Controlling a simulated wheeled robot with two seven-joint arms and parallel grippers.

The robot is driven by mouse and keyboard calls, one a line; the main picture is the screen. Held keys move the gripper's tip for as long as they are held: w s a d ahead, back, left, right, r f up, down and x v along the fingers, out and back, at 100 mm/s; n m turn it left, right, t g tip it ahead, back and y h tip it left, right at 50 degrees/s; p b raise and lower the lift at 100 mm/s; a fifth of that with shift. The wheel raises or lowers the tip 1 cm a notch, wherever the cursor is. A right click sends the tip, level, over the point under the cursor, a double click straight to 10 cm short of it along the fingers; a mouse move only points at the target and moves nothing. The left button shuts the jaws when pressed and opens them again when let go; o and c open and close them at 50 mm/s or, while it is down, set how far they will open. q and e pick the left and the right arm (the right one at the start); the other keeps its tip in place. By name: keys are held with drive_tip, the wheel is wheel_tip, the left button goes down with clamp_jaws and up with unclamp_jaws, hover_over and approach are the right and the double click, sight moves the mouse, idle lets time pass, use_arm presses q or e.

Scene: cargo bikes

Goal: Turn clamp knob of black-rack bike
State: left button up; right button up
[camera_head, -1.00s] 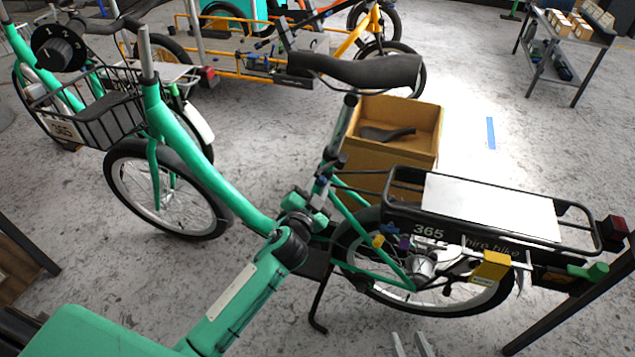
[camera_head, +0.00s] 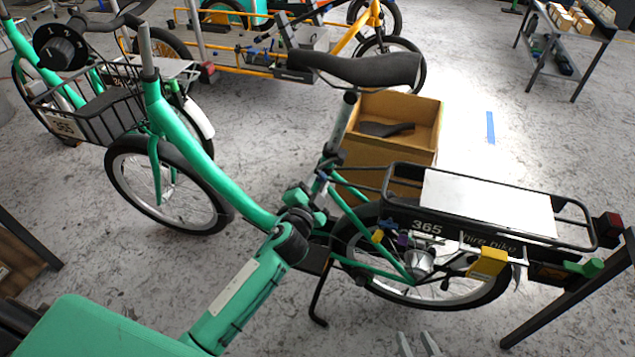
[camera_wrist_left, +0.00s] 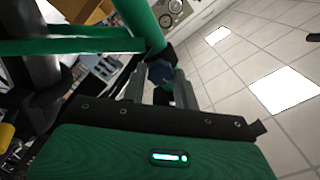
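The black-rack bike is a green hire bike; its black rear rack (camera_head: 400,213) with a white top panel is at the right in the head view. Its seat post (camera_head: 341,122) rises to a black saddle (camera_head: 358,69). A dark blue clamp knob (camera_wrist_left: 160,73) shows in the left wrist view, between the fingers of my left gripper (camera_wrist_left: 160,85), which look shut on it. In the head view my left gripper (camera_head: 315,192) is at the frame below the seat post and partly covers the clamp. My right gripper (camera_head: 418,345) shows two separated grey fingertips at the bottom edge, open and empty.
A cardboard box (camera_head: 385,150) with a dark saddle inside stands behind the seat post. A yellow block (camera_head: 487,262) is on the bike's rear side. Another green bike and a yellow cargo bike (camera_head: 240,60) stand behind. Open floor lies right of the box.

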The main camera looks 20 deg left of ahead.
use_arm(q)
drive_tip(key=o, duration=0.3)
drive_tip(key=shift+s, duration=0.1)
drive_tip(key=s, duration=1.3)
drive_tip(key=shift+s+a, duration=0.2)
drive_tip(key=shift+s, duration=0.1)
use_arm(e)
drive_tip(key=shift+d+f+g, duration=0.1)
drive_tip(key=shift+d+g, duration=0.15)
drive_tip(key=shift+g, duration=0.05)
drive_tip(key=shift+s, duration=0.1)
